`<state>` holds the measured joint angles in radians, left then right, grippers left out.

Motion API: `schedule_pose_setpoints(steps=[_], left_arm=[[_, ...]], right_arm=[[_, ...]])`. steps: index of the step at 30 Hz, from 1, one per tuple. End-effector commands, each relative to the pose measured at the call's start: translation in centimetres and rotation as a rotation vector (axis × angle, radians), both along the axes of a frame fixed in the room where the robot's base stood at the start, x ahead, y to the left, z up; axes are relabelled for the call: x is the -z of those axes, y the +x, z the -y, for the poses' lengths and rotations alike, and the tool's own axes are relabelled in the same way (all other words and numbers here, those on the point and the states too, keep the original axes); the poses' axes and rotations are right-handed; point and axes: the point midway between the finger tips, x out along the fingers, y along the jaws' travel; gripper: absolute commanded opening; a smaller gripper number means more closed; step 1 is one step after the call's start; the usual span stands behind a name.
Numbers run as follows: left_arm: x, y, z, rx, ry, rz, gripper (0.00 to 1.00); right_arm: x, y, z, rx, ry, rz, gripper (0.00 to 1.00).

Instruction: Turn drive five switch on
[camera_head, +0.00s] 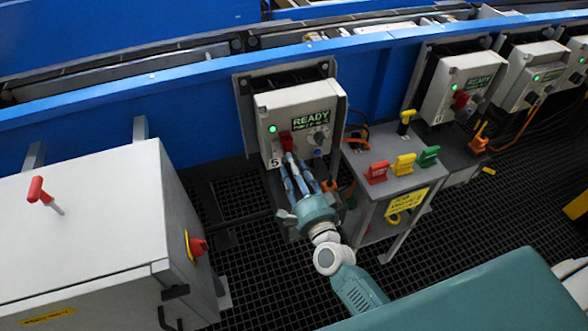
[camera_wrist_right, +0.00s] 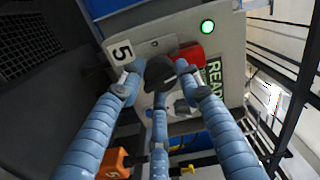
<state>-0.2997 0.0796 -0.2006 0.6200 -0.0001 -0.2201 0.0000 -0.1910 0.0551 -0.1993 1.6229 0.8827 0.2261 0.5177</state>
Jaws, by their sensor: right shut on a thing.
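The drive five box (camera_head: 292,103) is a light grey unit on the blue conveyor frame, with a "5" label, a lit green lamp and a READY display. My right gripper (camera_head: 287,160) reaches its front panel with blue-grey fingers. In the right wrist view, the fingertips (camera_wrist_right: 158,78) close around a dark rounded switch knob (camera_wrist_right: 160,70). A red piece (camera_wrist_right: 190,54) sits just beside the right fingertip, and also shows in the head view (camera_head: 286,140). The fingers hide most of the knob in the head view, and its exact turn is unclear. My left gripper is not in view.
A small grey stand (camera_head: 392,183) right of the box carries red, yellow and green pieces. A large grey cabinet (camera_head: 85,220) with a red-handled tool (camera_head: 40,192) stands at left. More drive boxes (camera_head: 462,85) line the conveyor at right. The floor is dark grating.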

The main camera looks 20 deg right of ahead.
Motion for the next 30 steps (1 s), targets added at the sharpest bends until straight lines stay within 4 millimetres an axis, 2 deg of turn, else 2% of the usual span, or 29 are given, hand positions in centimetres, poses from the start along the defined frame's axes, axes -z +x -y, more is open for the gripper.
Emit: schedule_pose_setpoints(steps=[1, 12, 29, 30], left_arm=[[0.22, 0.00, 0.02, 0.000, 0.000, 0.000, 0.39], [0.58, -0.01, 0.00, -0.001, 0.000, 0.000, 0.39], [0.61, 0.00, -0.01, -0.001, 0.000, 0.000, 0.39], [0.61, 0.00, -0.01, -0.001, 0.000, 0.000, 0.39]], right_arm=[[0.72, -0.24, -0.44, -0.009, 0.032, -0.015, 0.08], [0.63, -0.25, -0.50, -0.010, 0.189, -0.021, 0.08], [0.52, -0.23, -0.56, -0.011, 0.215, -0.021, 0.08], [0.52, -0.22, -0.55, -0.011, 0.215, -0.021, 0.40]])
